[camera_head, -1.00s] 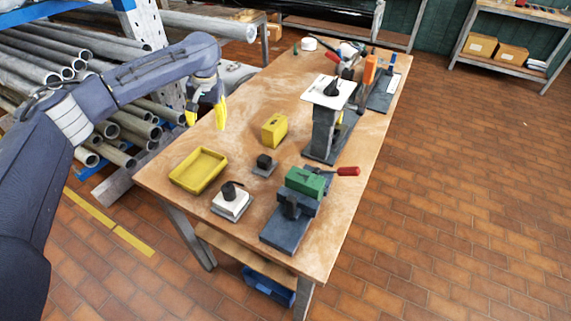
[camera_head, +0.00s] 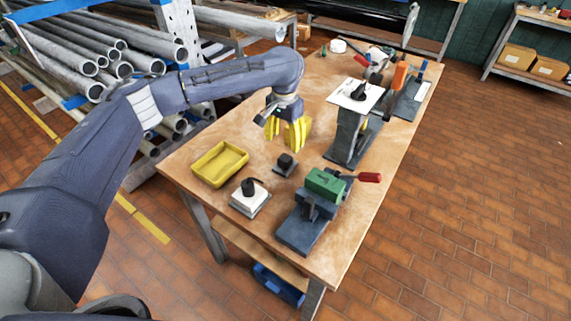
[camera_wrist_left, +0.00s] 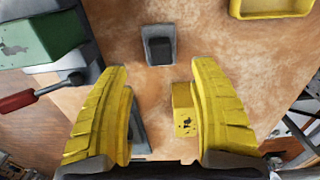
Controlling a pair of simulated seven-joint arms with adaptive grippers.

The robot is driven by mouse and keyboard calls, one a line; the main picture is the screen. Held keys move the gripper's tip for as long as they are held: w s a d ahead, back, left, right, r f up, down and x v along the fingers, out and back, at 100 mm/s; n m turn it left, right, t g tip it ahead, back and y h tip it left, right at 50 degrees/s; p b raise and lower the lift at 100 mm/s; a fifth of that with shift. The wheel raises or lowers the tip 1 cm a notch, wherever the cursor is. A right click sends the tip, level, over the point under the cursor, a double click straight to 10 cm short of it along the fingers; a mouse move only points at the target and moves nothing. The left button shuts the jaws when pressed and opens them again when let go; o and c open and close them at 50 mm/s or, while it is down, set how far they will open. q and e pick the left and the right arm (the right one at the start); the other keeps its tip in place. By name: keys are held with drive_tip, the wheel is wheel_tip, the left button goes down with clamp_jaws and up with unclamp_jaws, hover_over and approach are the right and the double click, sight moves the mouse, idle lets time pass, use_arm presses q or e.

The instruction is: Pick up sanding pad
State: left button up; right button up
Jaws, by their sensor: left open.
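No item is plainly marked as the sanding pad. A yellow block (camera_wrist_left: 185,121) with dark marks lies on the table. In the left wrist view it is between my left gripper's fingers (camera_wrist_left: 160,68), close to the right-hand one. In the head view my left gripper (camera_head: 290,142) points down at the block's place and mostly hides it. The gripper is open, and I see no grip on the block. A small black block on a grey plate (camera_head: 285,162) stands in front of the gripper; it also shows in the left wrist view (camera_wrist_left: 159,48). My right gripper is out of view.
A yellow tray (camera_head: 220,164) and a white block with a black knob (camera_head: 249,197) are at the near left of the table. A green block (camera_head: 325,183) sits on a grey fixture with a red handle. A grey stand (camera_head: 348,137) is right of my gripper.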

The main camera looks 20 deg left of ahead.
sight(285, 157)
use_arm(q)
drive_tip(key=shift+w+f, duration=0.15)
drive_tip(key=shift+f, duration=4.55)
drive_tip(key=c, duration=1.2)
